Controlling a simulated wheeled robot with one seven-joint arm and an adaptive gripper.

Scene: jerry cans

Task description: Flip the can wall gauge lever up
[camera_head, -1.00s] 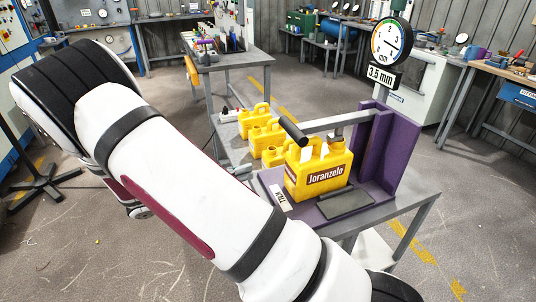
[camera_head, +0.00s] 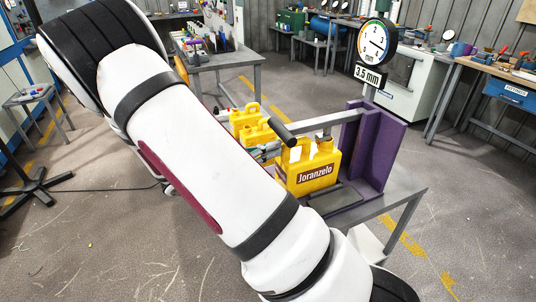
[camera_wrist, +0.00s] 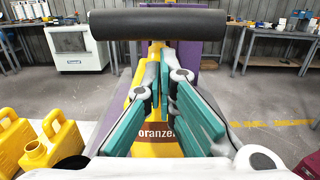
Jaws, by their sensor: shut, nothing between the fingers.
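The gauge lever is a grey bar (camera_head: 325,122) running out from a purple stand (camera_head: 375,148) above a yellow can labelled "Joranzelo" (camera_head: 312,168), roughly level. Its black cylindrical handle (camera_head: 283,135) is at the left end. In the wrist view the handle (camera_wrist: 158,23) crosses the top of the picture. My gripper (camera_head: 268,151) is just below and left of the handle, close to the can. In the wrist view my gripper (camera_wrist: 163,85) has its teal pads shut and empty, below the handle in the picture. Whether it touches the lever or can is unclear.
A round dial (camera_head: 377,40) with a "3.5 mm" sign (camera_head: 368,75) stands above the purple stand. More yellow cans (camera_head: 246,117) stand on the grey table (camera_head: 405,192) behind and left of my gripper. My arm hides the table's near left part.

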